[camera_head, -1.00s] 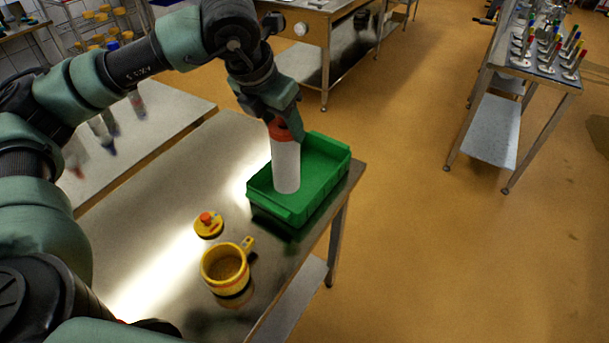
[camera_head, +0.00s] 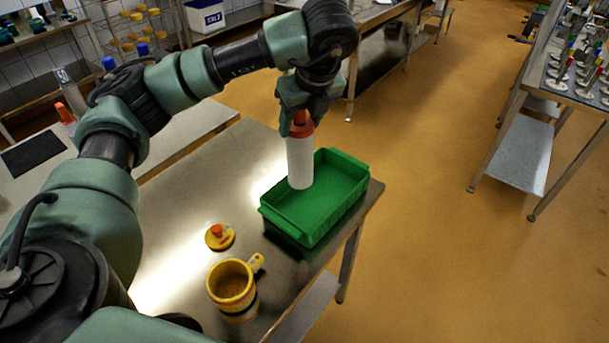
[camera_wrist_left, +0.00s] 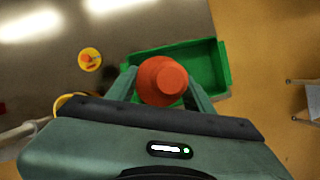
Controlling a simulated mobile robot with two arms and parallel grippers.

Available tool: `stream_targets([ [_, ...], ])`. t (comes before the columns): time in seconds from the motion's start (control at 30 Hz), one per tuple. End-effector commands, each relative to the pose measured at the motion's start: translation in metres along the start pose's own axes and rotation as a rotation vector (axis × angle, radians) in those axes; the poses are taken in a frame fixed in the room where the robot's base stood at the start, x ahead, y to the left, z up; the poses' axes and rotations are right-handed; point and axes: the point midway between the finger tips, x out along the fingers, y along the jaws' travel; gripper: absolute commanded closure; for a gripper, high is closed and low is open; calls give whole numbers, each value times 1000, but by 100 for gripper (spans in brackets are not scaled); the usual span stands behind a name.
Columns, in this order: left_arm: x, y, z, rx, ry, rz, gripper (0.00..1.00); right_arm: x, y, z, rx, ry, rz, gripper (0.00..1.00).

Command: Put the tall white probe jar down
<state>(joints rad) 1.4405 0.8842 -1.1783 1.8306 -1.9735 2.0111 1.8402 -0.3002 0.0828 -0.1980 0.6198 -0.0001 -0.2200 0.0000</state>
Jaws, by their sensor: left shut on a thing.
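The tall white probe jar (camera_head: 300,162) has a red-orange top and hangs upright from my left gripper (camera_head: 301,116). My left gripper is shut on the red top, which also shows between the fingers in the left wrist view (camera_wrist_left: 162,81). My right gripper is not in view.
A yellow mug (camera_head: 231,285) stands near the table's front, with a yellow lid with a red knob (camera_head: 219,236) behind it. Bare steel table (camera_head: 190,205) lies left of the tray. A rack table with coloured items (camera_head: 575,80) stands far right.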

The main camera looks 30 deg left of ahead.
Motion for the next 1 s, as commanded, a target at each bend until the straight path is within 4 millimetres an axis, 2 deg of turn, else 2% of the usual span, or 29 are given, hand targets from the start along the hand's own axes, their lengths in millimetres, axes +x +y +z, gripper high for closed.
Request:
stream_targets([
  [0.03,15,0,-8,4,5,4,100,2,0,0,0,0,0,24],
  [0.2,53,1,-23,4,3,4,100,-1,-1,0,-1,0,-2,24],
  [0.33,72,1,-30,3,0,2,100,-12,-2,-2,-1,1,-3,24],
  [0.57,93,0,-39,2,0,0,100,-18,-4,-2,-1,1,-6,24],
  [0.8,123,0,-51,2,0,0,100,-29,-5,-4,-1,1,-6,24],
  [1.0,127,-1,-52,1,-1,-3,100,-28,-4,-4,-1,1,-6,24],
])
